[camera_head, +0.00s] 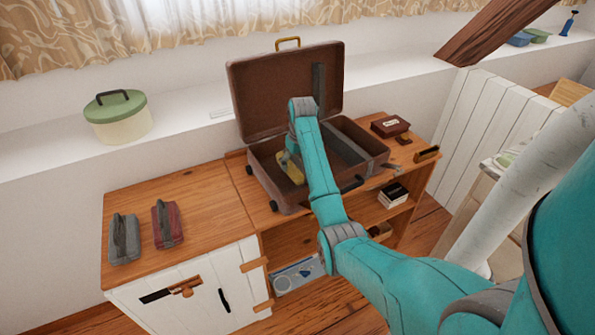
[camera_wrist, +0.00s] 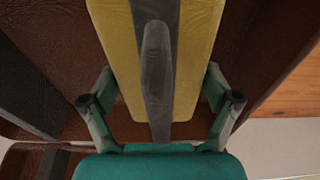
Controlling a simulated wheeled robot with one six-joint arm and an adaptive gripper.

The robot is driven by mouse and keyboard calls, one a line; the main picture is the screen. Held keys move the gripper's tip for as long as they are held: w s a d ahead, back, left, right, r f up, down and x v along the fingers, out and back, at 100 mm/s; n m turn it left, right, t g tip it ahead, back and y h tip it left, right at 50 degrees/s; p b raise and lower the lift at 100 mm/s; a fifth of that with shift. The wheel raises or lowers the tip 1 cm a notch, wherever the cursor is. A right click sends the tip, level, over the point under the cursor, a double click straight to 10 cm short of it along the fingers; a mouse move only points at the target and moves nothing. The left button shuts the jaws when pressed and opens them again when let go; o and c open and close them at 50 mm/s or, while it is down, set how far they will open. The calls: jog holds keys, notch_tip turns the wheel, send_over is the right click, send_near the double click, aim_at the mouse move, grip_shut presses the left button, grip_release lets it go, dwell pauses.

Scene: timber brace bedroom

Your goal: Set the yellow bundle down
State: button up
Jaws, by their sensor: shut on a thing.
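The yellow bundle (camera_wrist: 117,40) has a dark grey strap and handle along its middle. It fills the centre of the wrist view, between the two fingers of my gripper (camera_wrist: 158,112), which is shut on it. In the head view the yellow bundle (camera_head: 291,168) shows at the left part of an open brown suitcase (camera_head: 290,205), partly hidden by my arm. It is inside the suitcase's walls; I cannot tell whether it touches the floor of the case. The suitcase lid (camera_head: 265,95) stands upright at the back.
A grey bundle (camera_head: 124,240) and a dark red bundle (camera_head: 167,224) sit on the wooden cabinet top (camera_head: 200,195) at left. A small red-brown box (camera_head: 390,125) lies right of the suitcase. A green-lidded tin (camera_head: 118,118) stands on the ledge. Bare wood lies between the bundles and suitcase.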

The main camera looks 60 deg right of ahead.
jog(key=shift+f, duration=2.15)
jog(key=o, duration=1.1)
jog(key=shift+f, duration=0.15)
